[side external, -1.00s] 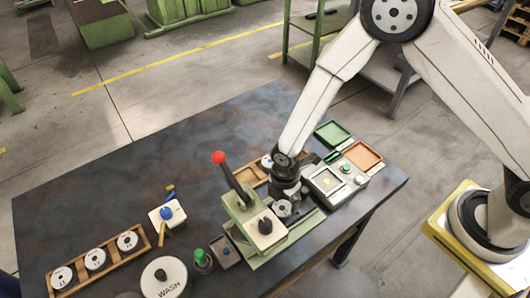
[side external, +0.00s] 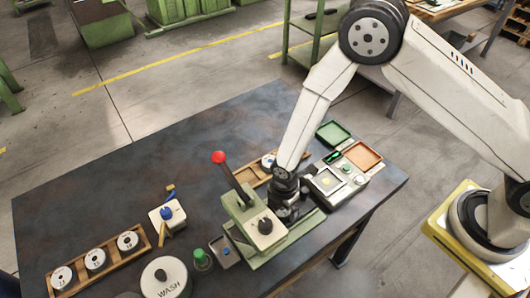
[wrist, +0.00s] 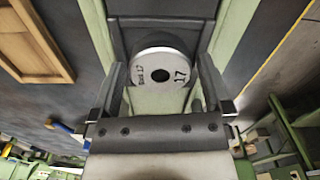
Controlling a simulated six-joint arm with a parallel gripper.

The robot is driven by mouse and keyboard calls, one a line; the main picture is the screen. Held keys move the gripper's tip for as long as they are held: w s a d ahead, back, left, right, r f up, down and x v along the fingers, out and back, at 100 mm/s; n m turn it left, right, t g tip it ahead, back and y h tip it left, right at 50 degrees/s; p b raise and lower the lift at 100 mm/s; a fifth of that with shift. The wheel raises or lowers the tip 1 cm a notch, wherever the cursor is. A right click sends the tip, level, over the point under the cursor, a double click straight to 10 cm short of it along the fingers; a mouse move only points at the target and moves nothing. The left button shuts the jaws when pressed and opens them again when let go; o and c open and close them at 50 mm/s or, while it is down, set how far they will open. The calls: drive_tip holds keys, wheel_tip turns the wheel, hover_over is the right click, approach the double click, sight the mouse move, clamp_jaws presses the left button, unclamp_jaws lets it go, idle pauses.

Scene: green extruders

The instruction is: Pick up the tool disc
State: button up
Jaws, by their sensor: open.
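The tool disc (wrist: 145,68), a pale ring marked 17 with a dark centre hole, shows in the wrist view between the fingers of my gripper (wrist: 163,85). The gripper is open, one finger on each side of the disc; I cannot tell whether either touches it. In the side view my gripper (side external: 285,212) is low over the rail of the green lever press (side external: 258,228), just right of its upright block, and hides the disc there.
The press lever with its red knob (side external: 218,157) rises left of my gripper. A scale-like device (side external: 327,181) stands close on the right, with green (side external: 333,132) and orange (side external: 362,154) trays behind. A wooden rack (side external: 108,257) holds several discs at left. The table's back left is clear.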

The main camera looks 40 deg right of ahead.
clamp_jaws()
drive_tip(key=shift+r, duration=0.25)
drive_tip(key=shift+w+r, duration=0.1)
drive_tip(key=shift+r, duration=0.75)
drive_tip(key=s+d+r, duration=0.2)
drive_tip(key=s+r, duration=0.3)
drive_tip(key=s, duration=0.1)
drive_tip(key=s+d+r, duration=0.2)
drive_tip(key=s+r, duration=0.3)
drive_tip(key=s, duration=0.2)
drive_tip(key=shift+s+d+r, duration=0.15)
drive_tip(key=shift+d+r, duration=0.25)
